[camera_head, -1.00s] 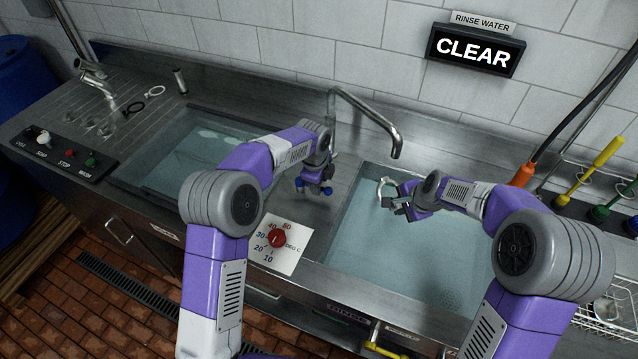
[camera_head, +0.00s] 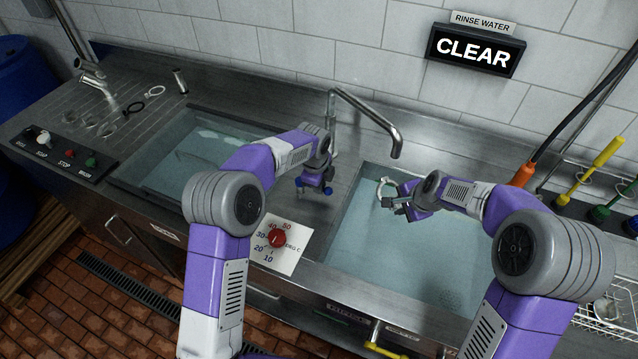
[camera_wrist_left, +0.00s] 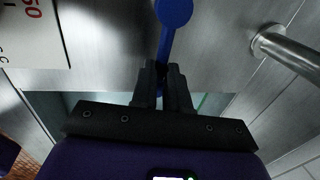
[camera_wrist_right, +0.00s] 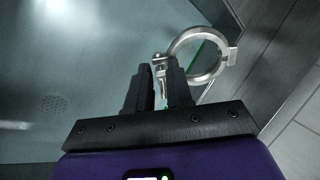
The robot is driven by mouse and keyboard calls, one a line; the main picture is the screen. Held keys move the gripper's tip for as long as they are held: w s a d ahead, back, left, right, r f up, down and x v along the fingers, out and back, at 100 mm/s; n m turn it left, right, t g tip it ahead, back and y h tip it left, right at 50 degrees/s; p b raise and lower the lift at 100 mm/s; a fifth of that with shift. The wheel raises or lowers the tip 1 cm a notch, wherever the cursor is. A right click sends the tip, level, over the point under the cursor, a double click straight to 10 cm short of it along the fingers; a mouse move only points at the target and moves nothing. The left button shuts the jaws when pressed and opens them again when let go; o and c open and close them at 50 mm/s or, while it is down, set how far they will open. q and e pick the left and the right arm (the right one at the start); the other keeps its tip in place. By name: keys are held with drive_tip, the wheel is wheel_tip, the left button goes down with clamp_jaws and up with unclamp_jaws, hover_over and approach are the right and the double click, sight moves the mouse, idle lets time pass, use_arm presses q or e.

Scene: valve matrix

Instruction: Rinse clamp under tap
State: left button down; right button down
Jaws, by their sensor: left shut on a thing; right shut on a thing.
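The clamp (camera_head: 379,188), a pale metal ring with a hinge and bolt, is at the tip of my right gripper (camera_head: 397,203) over the right sink basin. In the right wrist view the clamp (camera_wrist_right: 222,62) sits at the fingertips (camera_wrist_right: 158,88), which are shut on its bolt end; the ring stands out to the right. My left gripper (camera_head: 315,180) is at the deck between the basins, shut on a blue tap lever (camera_wrist_left: 165,40) with a round end. The tap spout (camera_head: 385,132) arches over the back edge of the right basin. I see no water stream from it.
The rinse water sign (camera_head: 475,50) reads CLEAR. A red temperature dial (camera_head: 277,238) is at the front edge. The left basin (camera_head: 150,170) holds liquid. Brushes (camera_head: 600,160) and a wire basket (camera_head: 607,312) are at the right.

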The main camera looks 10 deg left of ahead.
use_arm(q)
drive_tip(key=shift+s+a, duration=0.1)
drive_tip(key=shift+s+a+m+h, duration=0.2)
drive_tip(key=shift+s+m, duration=0.2)
drive_tip(key=shift+m, duration=0.45)
drive_tip(key=shift+s+a+m+h, duration=0.1)
drive_tip(key=shift+s+a+m, duration=0.2)
drive_tip(key=shift+m, duration=0.55)
drive_tip(key=shift+d, duration=0.1)
drive_tip(key=c, duration=1.1)
unclamp_jaws()
drive_tip(key=shift+r, duration=0.1)
drive_tip(key=v, duration=1.2)
drive_tip(key=shift+w, duration=0.15)
